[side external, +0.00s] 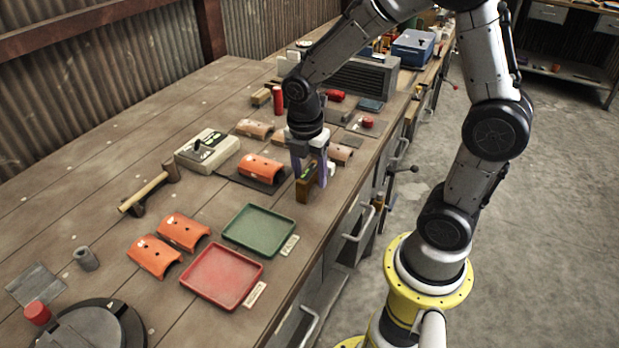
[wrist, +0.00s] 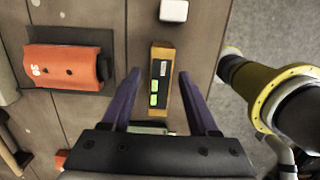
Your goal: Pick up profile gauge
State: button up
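The profile gauge seems to be a narrow brown-yellow block with a dark face and green patches. It stands near the bench's front edge in the side external view (side external: 303,191) and shows in the middle of the wrist view (wrist: 163,54). My gripper (side external: 309,180) is above it, pointing down. In the wrist view my gripper's (wrist: 159,73) two purple fingers are spread, one on each side of the block, with gaps visible on both sides. The fingers partly hide the block in the side external view.
An orange curved piece (side external: 262,168) lies on a dark plate left of my gripper. A white block (wrist: 174,10) is close beyond the gauge.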

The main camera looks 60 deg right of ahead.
grip_shut()
jog(key=shift+r, duration=0.1)
